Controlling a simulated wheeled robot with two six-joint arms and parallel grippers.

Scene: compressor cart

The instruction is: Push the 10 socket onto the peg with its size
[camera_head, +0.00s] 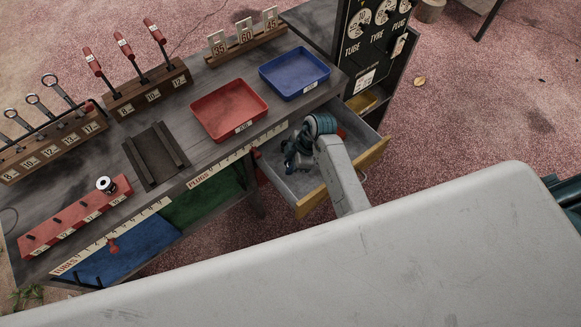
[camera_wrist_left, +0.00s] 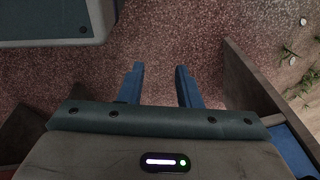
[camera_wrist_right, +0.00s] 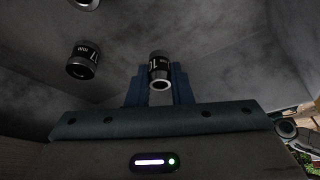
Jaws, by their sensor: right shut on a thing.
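My right gripper (camera_head: 291,163) reaches down into the open drawer (camera_head: 366,160). In the right wrist view it (camera_wrist_right: 159,88) is shut on a chrome socket with a dark band (camera_wrist_right: 159,67); I cannot read its size. Another banded socket (camera_wrist_right: 82,62) lies apart to the left on the drawer floor, and part of a third (camera_wrist_right: 88,3) shows at the top edge. The red peg rail (camera_head: 60,222) lies at the bench's left front; one socket (camera_head: 105,185) is on its right end, and the other pegs look bare. Its labels are too small to read surely. My left gripper (camera_wrist_left: 160,88) is open and empty.
The bench carries a red tray (camera_head: 228,108), a blue tray (camera_head: 294,72), a dark grooved block (camera_head: 155,155), a screwdriver rack (camera_head: 147,88) and a wrench rack (camera_head: 50,143). A gauge panel (camera_head: 372,45) stands behind the drawer. My pale arm covers the lower right.

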